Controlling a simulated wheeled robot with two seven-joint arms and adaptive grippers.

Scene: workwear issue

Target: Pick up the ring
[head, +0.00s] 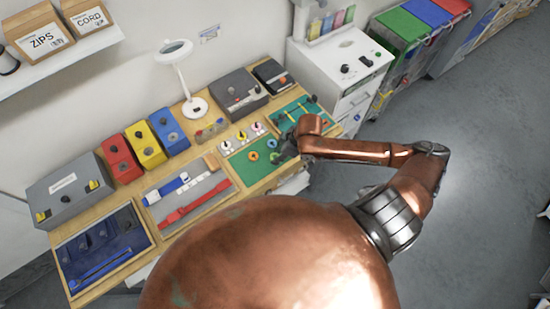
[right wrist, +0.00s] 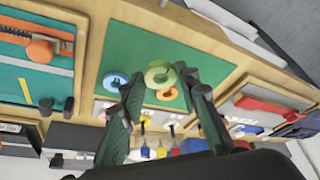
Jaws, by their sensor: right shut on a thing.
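My right gripper (head: 282,153) is over the green mat (head: 245,172) on the bench in the head view. In the right wrist view its two dark fingers (right wrist: 158,82) are shut on a yellow-green ring (right wrist: 158,73), which sits between the fingertips. I cannot tell whether this ring still touches the mat (right wrist: 200,66). A blue ring (right wrist: 116,80) and an orange ring (right wrist: 167,94) lie on the mat close by; they also show in the head view, blue (head: 271,143) and orange (head: 253,156). My left gripper is not in view.
A second green board (head: 290,113) lies just behind my right gripper. A white strip with coloured pieces (head: 240,138) borders the mat. A tray with a red tool (head: 190,205), coloured boxes (head: 150,148) and a lamp (head: 195,106) fill the bench. The floor (head: 480,170) at right is clear.

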